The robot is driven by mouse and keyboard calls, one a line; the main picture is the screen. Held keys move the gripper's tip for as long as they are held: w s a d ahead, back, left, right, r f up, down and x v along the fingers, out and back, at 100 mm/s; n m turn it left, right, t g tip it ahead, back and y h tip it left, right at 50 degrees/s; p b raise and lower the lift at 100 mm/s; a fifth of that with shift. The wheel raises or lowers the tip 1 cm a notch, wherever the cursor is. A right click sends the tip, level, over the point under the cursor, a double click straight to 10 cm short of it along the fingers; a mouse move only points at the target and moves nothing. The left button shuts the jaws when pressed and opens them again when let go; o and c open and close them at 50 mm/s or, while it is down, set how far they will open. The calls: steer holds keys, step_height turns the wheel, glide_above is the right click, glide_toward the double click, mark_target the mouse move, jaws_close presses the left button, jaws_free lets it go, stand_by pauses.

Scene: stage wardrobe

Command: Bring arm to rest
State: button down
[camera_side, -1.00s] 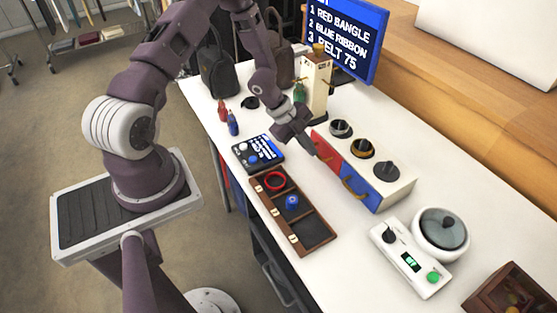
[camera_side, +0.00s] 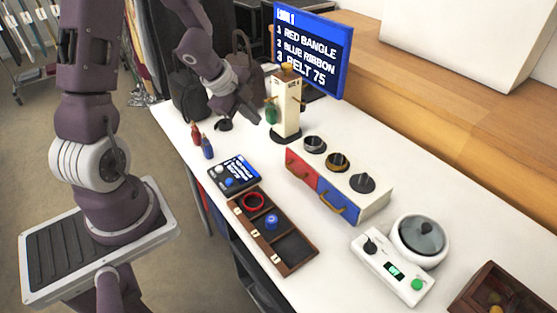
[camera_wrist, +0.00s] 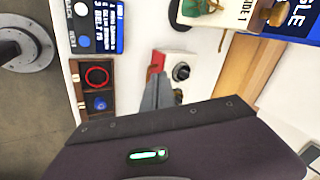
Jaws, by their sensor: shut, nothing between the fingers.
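My gripper (camera_side: 254,117) is shut and empty. It hangs above the white table at the back left, near the cream stand (camera_side: 287,105) and apart from the tray. In the wrist view its grey fingers (camera_wrist: 158,80) are together with nothing held. My arm is raised and bent over the back of the table.
A wooden tray (camera_side: 300,265) holds a red ring (camera_side: 253,201) and a blue roll (camera_side: 271,221); its near-right compartment is empty. A drawer box with knobs (camera_side: 376,203), a scale (camera_side: 385,262), two small bottles (camera_side: 207,148) and a sign (camera_side: 311,47) stand around.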

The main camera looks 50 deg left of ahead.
steer(key=s+d+r+n+y, duration=0.1)
steer(key=s+r+n+y, duration=0.15)
steer(key=r, duration=0.35)
steer(key=s+d+r+n+y, duration=0.1)
steer(key=r+n+y, duration=0.1)
steer(key=r+n, duration=0.3)
steer(key=s+d+r+n+h, duration=0.2)
steer(key=s+d+r+n, duration=0.1)
steer(key=s+d, duration=0.4)
steer(key=s+d+r+n+h, duration=0.2)
steer(key=s+d+r+n, duration=0.1)
steer(key=s+d, duration=0.5)
steer(key=shift+s+r+h, duration=0.35)
steer(key=shift+s+r, duration=0.05)
steer(key=shift+s, duration=0.6)
